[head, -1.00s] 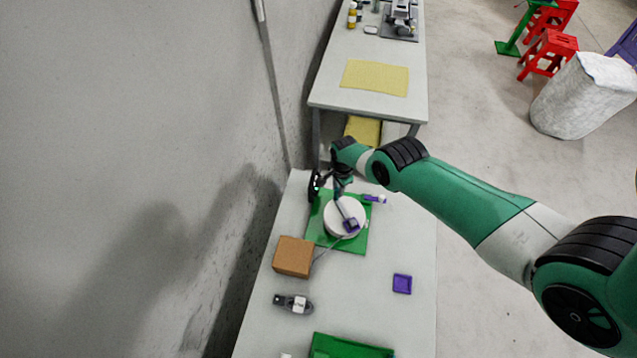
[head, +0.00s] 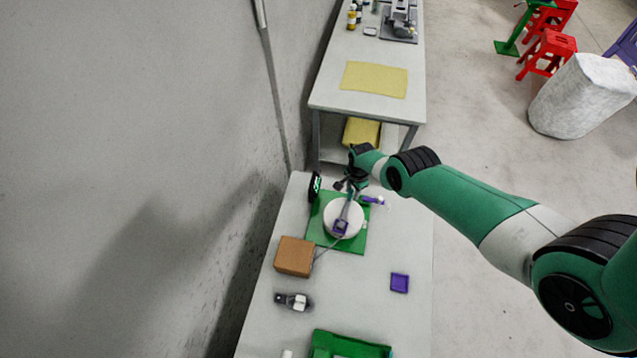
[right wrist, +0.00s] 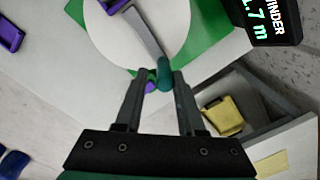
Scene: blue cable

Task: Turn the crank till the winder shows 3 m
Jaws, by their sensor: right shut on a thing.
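The winder has a white round drum (head: 331,213) on a green board (head: 327,240). Its grey crank arm (right wrist: 143,32) runs from a purple hub (head: 341,227) over the drum. My right gripper (right wrist: 164,80) is shut on the teal crank knob (right wrist: 164,70) near the drum's far edge; it also shows in the head view (head: 352,184). The black display (right wrist: 268,20) reads "WINDER" and 1.7 m, its left edge tilted; in the head view it stands left of the drum (head: 314,187). My left gripper is out of view.
A brown box (head: 294,257) stands near the board, with a thin line running to the drum. A purple-and-white item (head: 373,200) lies at the board's right edge. A purple tray (head: 399,283), a grey device (head: 292,301) and a green tray (head: 320,343) are nearer.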

